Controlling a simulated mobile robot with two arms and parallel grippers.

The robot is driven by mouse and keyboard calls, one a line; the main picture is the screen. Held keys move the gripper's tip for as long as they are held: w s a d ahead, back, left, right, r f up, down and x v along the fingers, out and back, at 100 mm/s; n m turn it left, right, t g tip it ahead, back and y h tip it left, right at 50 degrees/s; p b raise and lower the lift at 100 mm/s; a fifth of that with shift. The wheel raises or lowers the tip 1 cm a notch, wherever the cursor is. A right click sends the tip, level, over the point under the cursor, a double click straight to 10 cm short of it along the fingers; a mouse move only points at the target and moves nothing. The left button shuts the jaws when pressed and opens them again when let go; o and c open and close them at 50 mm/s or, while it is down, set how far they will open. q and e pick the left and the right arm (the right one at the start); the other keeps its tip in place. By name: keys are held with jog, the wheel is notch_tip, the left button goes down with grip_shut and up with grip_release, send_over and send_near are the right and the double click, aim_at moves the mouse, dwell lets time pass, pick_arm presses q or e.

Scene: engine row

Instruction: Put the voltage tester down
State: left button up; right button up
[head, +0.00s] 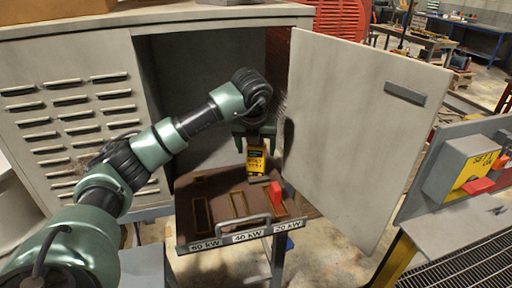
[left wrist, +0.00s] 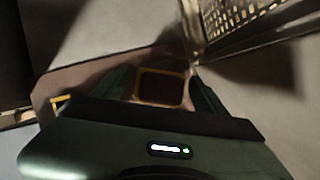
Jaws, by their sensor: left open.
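The voltage tester (head: 256,164), a yellow and black box, stands upright at the back of a brown panel (head: 220,181) inside the open cabinet. My left gripper (head: 255,136) is open and points down over it, with a finger at either side of its top. In the left wrist view a dark square with a tan rim (left wrist: 162,88) shows between the two fingers; it looks like the tester's top. I cannot tell whether the fingers touch it. My right gripper is not in view.
The panel has slots marked 60, 40 and 20 kW, a red lever (head: 276,196) and a front handle (head: 240,231). The cabinet door (head: 350,130) stands open close on the right. A yellow box with a red part (head: 470,165) is further right.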

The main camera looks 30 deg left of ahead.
pick_arm(q)
jog(key=shift+r, duration=0.3)
jog(key=b+v, duration=0.2)
jog(key=v, duration=0.9)
jog(key=shift+s+r, duration=0.2)
jog(key=shift+r, duration=0.05)
